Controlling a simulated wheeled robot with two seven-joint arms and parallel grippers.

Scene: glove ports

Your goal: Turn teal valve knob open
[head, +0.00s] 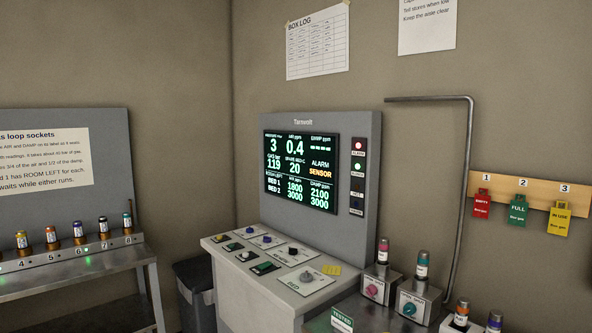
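The teal valve knob (409,309) is on the front of a grey metal block (428,297) at the lower right. A bottle with a teal band (422,265) stands upright on top of that block. To its left is a similar block with a pink knob (373,290) and a bottle with a red band (383,250) on top. The knob's turn position is too small to tell. Neither of my grippers shows in the head view.
A console (255,285) with knobs and buttons stands left of the valves under a lit screen (301,170) reading "ALARM SENSOR". A bent grey pipe (465,190) rises behind the valves. Tags (518,211) hang at right. A socket bench (75,265) stands at left.

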